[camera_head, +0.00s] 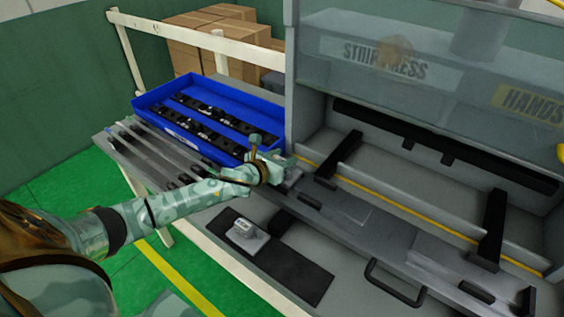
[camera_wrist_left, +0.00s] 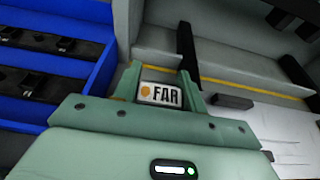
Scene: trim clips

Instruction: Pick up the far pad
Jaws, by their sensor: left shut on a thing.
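The far pad (camera_wrist_left: 160,94), with a white label reading FAR and an orange dot, sits between the two pale green fingers of my left gripper (camera_wrist_left: 161,84) in the left wrist view. The fingers are shut on its sides. In the head view my left gripper (camera_head: 279,170) is beside the right corner of the blue bin, at the left end of the press bed; the pad is mostly hidden there. Another grey pad (camera_head: 246,236) with a small label lies on a dark mat (camera_head: 295,272); its label is too small to read. My right gripper is not in view.
The blue bin (camera_head: 151,107) holds black strips with clips. Grey rails (camera_head: 150,148) lie left of it. A black handle (camera_head: 395,290) is at the front. Bare mat lies right of the grey pad.

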